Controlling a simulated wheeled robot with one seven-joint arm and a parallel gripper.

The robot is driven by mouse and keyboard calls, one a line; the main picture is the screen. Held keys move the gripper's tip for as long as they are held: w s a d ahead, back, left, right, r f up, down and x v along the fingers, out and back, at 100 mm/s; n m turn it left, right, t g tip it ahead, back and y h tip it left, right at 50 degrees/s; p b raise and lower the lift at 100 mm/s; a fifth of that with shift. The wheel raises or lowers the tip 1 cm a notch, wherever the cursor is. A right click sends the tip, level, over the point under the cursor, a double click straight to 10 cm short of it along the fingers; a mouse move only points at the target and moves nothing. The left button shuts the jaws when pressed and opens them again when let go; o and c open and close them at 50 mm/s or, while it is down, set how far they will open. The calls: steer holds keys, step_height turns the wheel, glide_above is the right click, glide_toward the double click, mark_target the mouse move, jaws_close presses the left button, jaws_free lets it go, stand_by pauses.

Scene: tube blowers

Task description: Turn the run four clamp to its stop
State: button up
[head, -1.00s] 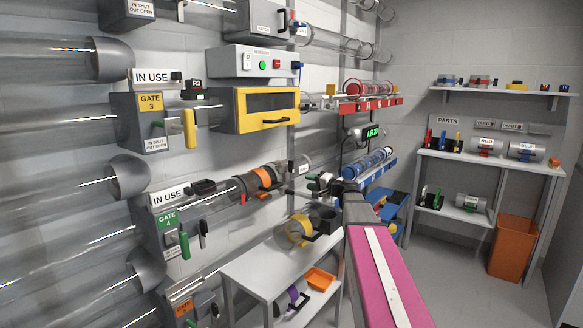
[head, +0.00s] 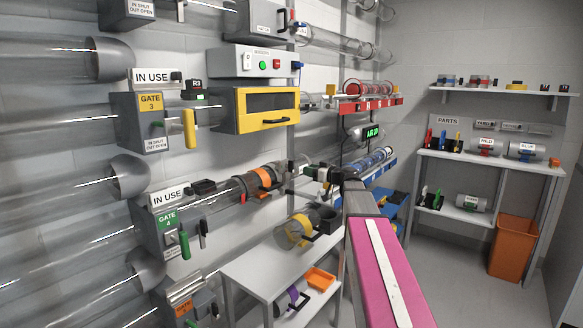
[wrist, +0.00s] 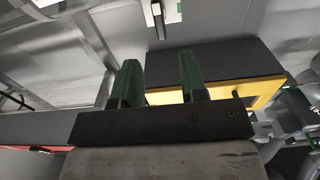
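An orange band with dark parts (head: 262,178) sits around this run. It may be the clamp, but I cannot tell which part turns. My gripper (head: 312,172) is to the right of the orange band, apart from it, close to the tube line. In the wrist view my gripper (wrist: 162,82) shows two green fingers spread apart with nothing between them. I cannot make out the clamp in the wrist view.
A yellow-framed box (head: 258,110) hangs above, and it also shows beyond the fingers in the wrist view (wrist: 215,90). A low table (head: 262,268) below carries a yellow-banded canister (head: 294,234). A red rack (head: 370,105) stands on the wall to the right.

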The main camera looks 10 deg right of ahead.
mark_target(293, 166)
steer(key=x, duration=1)
steer(key=shift+w+a, duration=0.1)
steer(key=shift+c, duration=0.3)
jaws_close()
